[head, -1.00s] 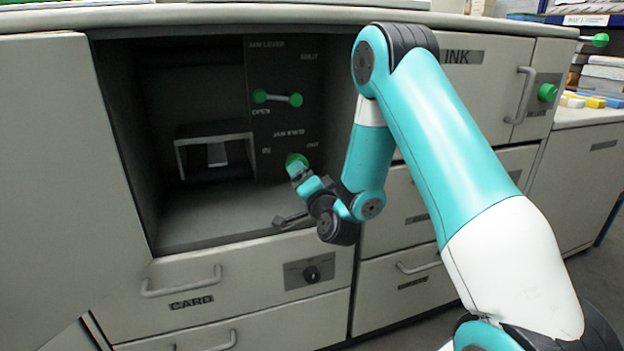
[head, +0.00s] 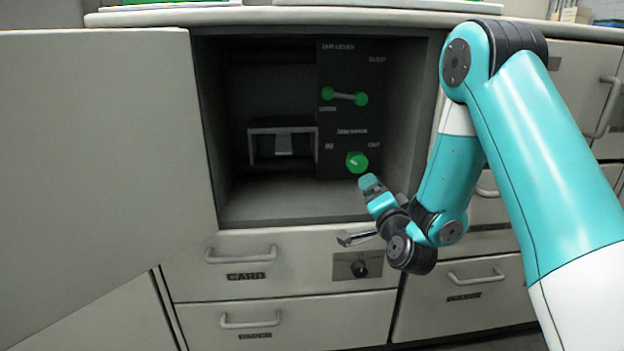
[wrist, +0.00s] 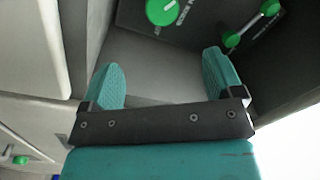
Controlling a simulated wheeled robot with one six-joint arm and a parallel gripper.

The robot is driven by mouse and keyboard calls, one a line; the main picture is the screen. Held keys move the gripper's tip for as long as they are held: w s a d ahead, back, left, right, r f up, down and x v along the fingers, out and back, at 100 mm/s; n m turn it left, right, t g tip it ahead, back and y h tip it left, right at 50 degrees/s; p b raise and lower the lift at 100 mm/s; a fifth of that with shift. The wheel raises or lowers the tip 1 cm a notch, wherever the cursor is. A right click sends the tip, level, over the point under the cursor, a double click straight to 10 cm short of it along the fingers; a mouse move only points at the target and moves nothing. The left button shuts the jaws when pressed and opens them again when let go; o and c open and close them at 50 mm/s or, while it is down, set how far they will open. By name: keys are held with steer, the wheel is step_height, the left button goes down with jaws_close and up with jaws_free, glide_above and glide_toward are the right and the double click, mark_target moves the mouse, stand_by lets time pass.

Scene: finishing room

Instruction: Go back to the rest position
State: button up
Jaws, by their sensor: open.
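My gripper (head: 359,211) is in front of the open compartment's lower right, below the green jam knob (head: 357,162). In the wrist view my gripper (wrist: 164,65) shows two teal fingers spread apart with nothing between them. The green knob (wrist: 162,10) is beyond the fingertips there, apart from them. My arm is bent, with its elbow high at the right of the head view.
The open compartment (head: 290,205) holds a green-ended lever (head: 345,96) and a small grey bracket (head: 283,130). A large pale door panel (head: 100,130) fills the left. Drawers with handles (head: 241,255) and a black dial (head: 360,268) lie below.

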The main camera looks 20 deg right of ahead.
steer(key=s+a+r+n+g+y, duration=0.2)
steer(key=s+a+n+g+y, duration=0.3)
steer(key=a, duration=0.5)
steer(key=s+a+r+n+g+y, duration=0.25)
steer(key=a+n+g+y, duration=0.2)
steer(key=a+n, duration=0.4)
steer(key=s+a+r+n+g, duration=0.15)
steer(key=s+n+g, duration=0.25)
steer(key=s, duration=0.7)
steer(key=s+a+r+n+g, duration=0.1)
steer(key=s+a+n+g, duration=0.3)
steer(key=s, duration=0.6)
step_height(320, 180, up, 34)
steer(key=s+d+h+p, duration=0.1)
steer(key=d+p, duration=0.1)
steer(key=p, duration=3.2)
steer(key=shift+s+d+r+m+g, duration=0.15)
steer(key=shift+s+m+g, duration=0.1)
steer(key=shift+m+g, duration=0.15)
